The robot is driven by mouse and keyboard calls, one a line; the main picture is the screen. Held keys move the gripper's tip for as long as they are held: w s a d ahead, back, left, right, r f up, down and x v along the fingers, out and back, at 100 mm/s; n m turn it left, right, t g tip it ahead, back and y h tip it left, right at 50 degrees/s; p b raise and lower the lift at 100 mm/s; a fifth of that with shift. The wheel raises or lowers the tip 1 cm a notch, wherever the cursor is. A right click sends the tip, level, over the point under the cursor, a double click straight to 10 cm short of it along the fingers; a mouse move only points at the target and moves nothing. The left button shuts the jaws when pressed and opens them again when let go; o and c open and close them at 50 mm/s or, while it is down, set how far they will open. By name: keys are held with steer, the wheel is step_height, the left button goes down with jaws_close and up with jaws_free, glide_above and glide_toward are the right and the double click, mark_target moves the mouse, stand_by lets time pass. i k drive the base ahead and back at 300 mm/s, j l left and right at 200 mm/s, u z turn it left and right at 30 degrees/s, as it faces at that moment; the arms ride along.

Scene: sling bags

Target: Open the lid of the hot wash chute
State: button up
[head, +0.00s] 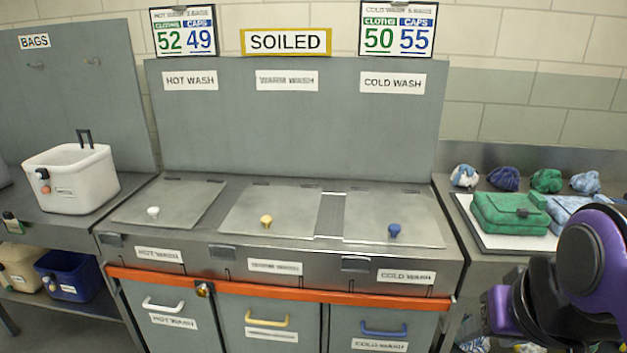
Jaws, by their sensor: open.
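The hot wash chute lid (180,196) is a flat grey metal panel at the left of the steel counter, under the left HOT WASH sign (190,80). It lies shut, flush with the counter top. A white knob (153,212) stands on it near its front edge. A HOT WASH label (158,254) is on the counter front below. Part of my purple and black arm shows at the lower right, well away from this lid. My gripper's fingers do not show in the head view.
The lid with a yellow knob (266,221) and the cold wash lid with a blue knob (394,230) are also shut. An orange bar (280,293) crosses the front above the handled doors. A white box (72,182) stands left; green folded cloth (508,212) and bundles lie right.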

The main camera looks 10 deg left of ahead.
mark_target(171, 202)
steer(key=i+j+z, duration=0.1)
steer(key=j, duration=0.7)
steer(key=i+j+z, duration=0.1)
steer(key=j, duration=0.75)
steer(key=i+j, duration=0.1)
steer(key=j, duration=0.7)
steer(key=z, duration=0.05)
